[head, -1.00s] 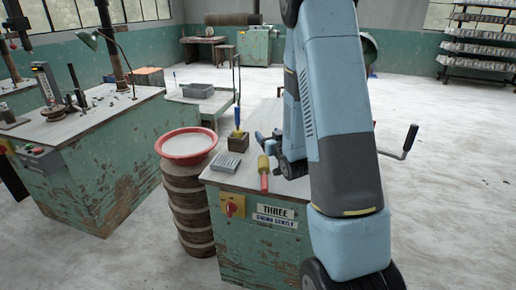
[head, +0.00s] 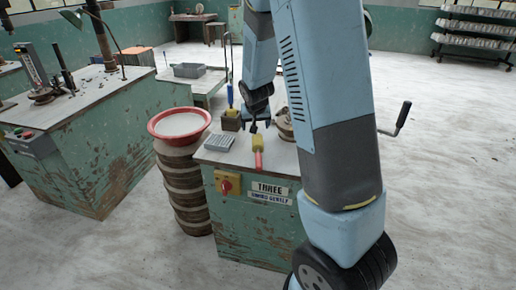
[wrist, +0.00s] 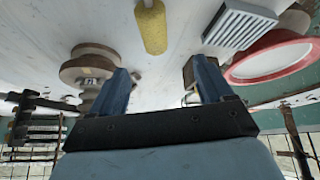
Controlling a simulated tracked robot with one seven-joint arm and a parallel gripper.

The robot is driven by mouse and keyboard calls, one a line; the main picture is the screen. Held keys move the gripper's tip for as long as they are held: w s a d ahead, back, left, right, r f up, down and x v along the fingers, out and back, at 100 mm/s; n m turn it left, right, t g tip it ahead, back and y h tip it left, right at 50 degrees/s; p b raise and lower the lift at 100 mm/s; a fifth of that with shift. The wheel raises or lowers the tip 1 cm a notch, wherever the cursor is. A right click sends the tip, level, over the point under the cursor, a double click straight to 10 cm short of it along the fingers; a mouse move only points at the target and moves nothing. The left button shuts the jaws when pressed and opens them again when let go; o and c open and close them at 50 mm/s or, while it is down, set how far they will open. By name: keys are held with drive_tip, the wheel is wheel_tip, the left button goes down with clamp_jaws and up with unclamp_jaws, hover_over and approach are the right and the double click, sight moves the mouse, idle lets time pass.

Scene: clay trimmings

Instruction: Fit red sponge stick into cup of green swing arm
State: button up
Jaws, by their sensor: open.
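The red sponge stick (head: 258,158) lies on the bench top near its front edge, with its yellow sponge end pointing away from me. In the wrist view its yellow sponge (wrist: 151,27) shows at the top centre, ahead of the gap between the fingers; the red handle is out of that view. My gripper (head: 258,125) is just behind the sponge end in the head view. In the wrist view my gripper (wrist: 160,68) is open and empty, its two blue fingers wide apart. I cannot make out the green swing arm or its cup in either view.
A grey ribbed block (head: 219,142) lies left of the stick. A blue-handled tool (head: 230,96) stands in a wooden block (head: 231,122). A red-rimmed basin (head: 180,137) is beyond the left edge. A round stepped wheel (wrist: 88,68) and a crank handle (head: 402,116) are on the right side.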

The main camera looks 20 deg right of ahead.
sight(257, 142)
drive_tip(key=shift+m+g, duration=0.3)
drive_tip(key=shift+g, duration=0.6)
drive_tip(key=x, duration=0.4)
drive_tip(key=s+x, duration=0.1)
drive_tip(key=x, duration=0.1)
drive_tip(key=shift+w+d+f, duration=0.1)
drive_tip(key=shift+d+f, duration=0.1)
drive_tip(key=shift+f, duration=0.3)
drive_tip(key=shift+x, duration=2.6)
drive_tip(key=shift+w+a, duration=0.1)
drive_tip(key=shift+w, duration=0.1)
